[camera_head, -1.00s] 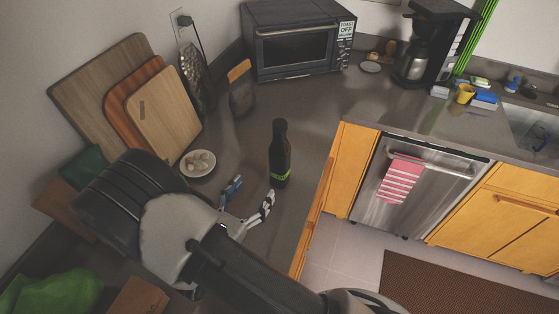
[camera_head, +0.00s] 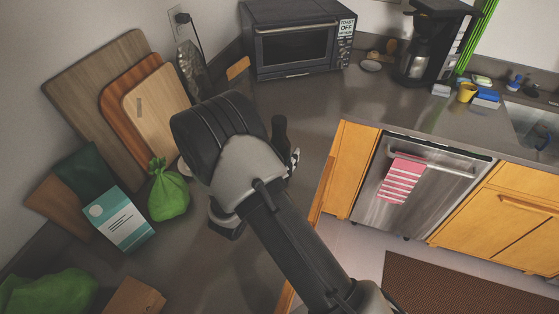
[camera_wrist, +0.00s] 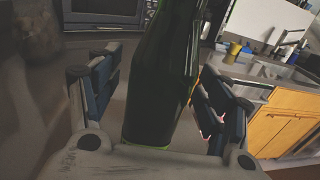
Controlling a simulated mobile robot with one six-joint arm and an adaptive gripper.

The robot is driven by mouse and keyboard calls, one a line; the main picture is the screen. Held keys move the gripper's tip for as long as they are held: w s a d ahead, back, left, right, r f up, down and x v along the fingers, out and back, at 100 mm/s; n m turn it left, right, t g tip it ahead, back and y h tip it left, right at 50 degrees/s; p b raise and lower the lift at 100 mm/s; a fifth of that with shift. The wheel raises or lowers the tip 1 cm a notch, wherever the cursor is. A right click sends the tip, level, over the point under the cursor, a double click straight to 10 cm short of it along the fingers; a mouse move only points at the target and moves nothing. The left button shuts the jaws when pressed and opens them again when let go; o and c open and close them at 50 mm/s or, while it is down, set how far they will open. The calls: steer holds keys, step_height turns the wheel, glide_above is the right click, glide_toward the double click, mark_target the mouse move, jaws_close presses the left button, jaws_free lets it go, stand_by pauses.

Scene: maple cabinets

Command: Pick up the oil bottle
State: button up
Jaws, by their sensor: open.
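The oil bottle is dark green glass and stands upright on the grey counter. In the head view only its dark neck and upper part (camera_head: 279,134) show past my arm. In the wrist view the bottle (camera_wrist: 160,90) fills the middle, between the two fingers of my gripper (camera_wrist: 158,105). The fingers are open, one on each side of the bottle, and a gap shows at the left. On the right the finger is close to the glass, and I cannot tell if it touches. In the head view my arm hides most of the gripper; one fingertip (camera_head: 293,160) shows right of the bottle.
Cutting boards (camera_head: 155,100) lean on the wall at the left. A green bag (camera_head: 168,192) and a teal-and-white carton (camera_head: 119,220) stand near my arm. A toaster oven (camera_head: 297,45) and a coffee maker (camera_head: 430,50) stand at the back. The counter before the toaster oven is clear.

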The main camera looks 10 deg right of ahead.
steer(key=shift+w+d, duration=0.15)
steer(key=shift+c, duration=0.4)
steer(key=c, duration=1.5)
